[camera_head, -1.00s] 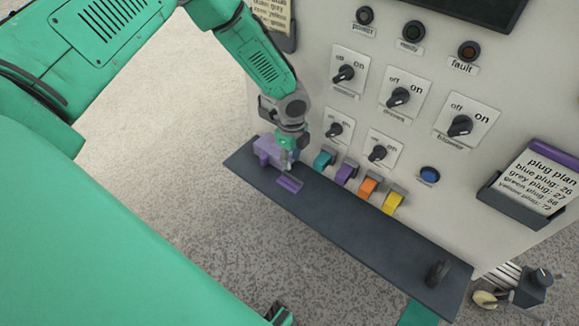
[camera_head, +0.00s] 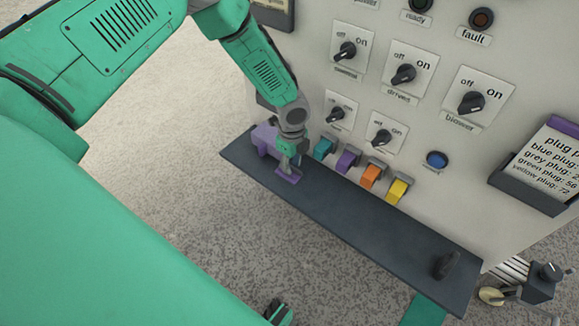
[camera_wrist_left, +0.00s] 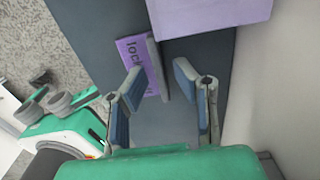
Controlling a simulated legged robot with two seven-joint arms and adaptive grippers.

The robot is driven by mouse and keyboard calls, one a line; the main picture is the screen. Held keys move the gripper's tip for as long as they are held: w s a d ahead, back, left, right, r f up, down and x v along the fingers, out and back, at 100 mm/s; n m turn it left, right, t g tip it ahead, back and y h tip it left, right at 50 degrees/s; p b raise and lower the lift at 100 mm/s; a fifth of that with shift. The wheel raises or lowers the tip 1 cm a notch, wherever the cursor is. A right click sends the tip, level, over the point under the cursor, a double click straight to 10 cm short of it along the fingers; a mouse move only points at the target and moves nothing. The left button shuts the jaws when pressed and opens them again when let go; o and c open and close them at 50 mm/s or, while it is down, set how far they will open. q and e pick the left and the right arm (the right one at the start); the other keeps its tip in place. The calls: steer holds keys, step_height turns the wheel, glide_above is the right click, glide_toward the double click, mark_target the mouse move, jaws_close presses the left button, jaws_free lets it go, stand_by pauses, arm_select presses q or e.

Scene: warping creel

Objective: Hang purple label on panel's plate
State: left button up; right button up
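The purple label (camera_head: 288,176) lies on the dark shelf (camera_head: 340,208) in front of the panel; the left wrist view shows it with lettering (camera_wrist_left: 134,50) and a raised edge. My left gripper (camera_head: 291,165) is right over the label in the head view, partly covering it. In the left wrist view its two fingers (camera_wrist_left: 155,82) are apart, with the label's raised edge just ahead between them. Contact cannot be told. White plates with knobs, such as the drives plate (camera_head: 418,62), are on the panel (camera_head: 310,65). Part of my right gripper (camera_head: 279,313) shows at the bottom edge.
A purple block (camera_head: 264,138) stands on the shelf beside the label. Teal, purple, orange and yellow rockers (camera_head: 371,175) line the panel just above the shelf. A dark knob (camera_head: 445,264) stands at the shelf's right end. The shelf between is clear.

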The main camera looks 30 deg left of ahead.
arm_select(q)
steer(key=shift+d, duration=0.1)
jaws_close()
steer(key=shift+r+p, duration=1.35)
steer(key=shift+r, duration=0.25)
steer(key=shift+f, duration=0.1)
